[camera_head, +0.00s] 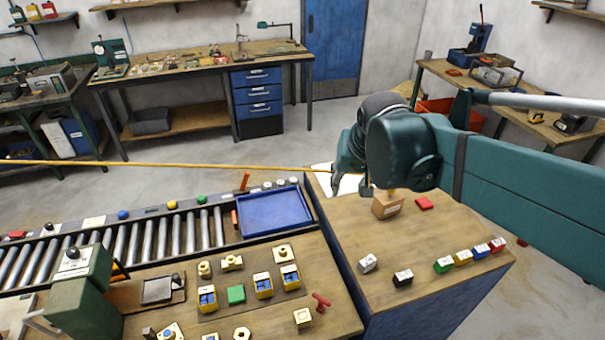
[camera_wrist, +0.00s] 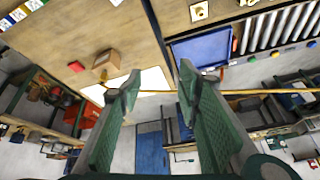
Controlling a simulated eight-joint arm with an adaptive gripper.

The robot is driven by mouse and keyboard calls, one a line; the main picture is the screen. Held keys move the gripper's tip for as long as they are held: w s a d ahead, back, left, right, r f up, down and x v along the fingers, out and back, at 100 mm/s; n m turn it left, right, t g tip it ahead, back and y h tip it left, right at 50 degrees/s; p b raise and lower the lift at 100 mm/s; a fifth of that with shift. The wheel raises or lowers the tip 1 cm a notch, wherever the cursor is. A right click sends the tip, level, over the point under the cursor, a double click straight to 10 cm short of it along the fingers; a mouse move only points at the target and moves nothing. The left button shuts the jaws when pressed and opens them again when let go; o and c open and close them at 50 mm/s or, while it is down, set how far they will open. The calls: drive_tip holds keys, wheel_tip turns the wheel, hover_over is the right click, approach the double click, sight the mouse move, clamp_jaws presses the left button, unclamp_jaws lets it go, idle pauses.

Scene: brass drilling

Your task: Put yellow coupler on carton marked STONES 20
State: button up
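My gripper (camera_wrist: 157,82) is open, with its two fingers wide apart and nothing between them. In the head view it is mostly hidden behind my wrist, above the far end of the wooden-topped cabinet. A brown carton (camera_head: 388,207) with a white label stands on that cabinet top, below my wrist. It also shows in the wrist view (camera_wrist: 107,60), left of the fingers and apart from them. Its print is too small to read. A small yellow piece (camera_head: 463,258) sits in a row of coloured pieces nearer the front right; I cannot tell if it is the coupler.
A red block (camera_head: 424,203) lies right of the carton. Green (camera_head: 444,265), blue (camera_head: 481,250) and red pieces stand in the row. A blue tray (camera_head: 275,212) and a roller conveyor (camera_head: 150,240) lie left. Brass parts and small boxes cover the front bench. The cabinet's middle is clear.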

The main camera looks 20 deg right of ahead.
drive_tip(key=s+a+f+n+t+y, duration=0.1)
drive_tip(key=s+a+f+n+t, duration=0.1)
drive_tip(key=s+a+n, duration=0.2)
drive_tip(key=s+a, duration=0.3)
drive_tip(key=s, duration=0.3)
drive_tip(key=shift+s+a+f, duration=0.25)
drive_tip(key=shift+a, duration=0.15)
wheel_tip(320, 180, down, 10)
drive_tip(key=b, duration=1)
drive_tip(key=shift+f, duration=0.2)
idle(0.5)
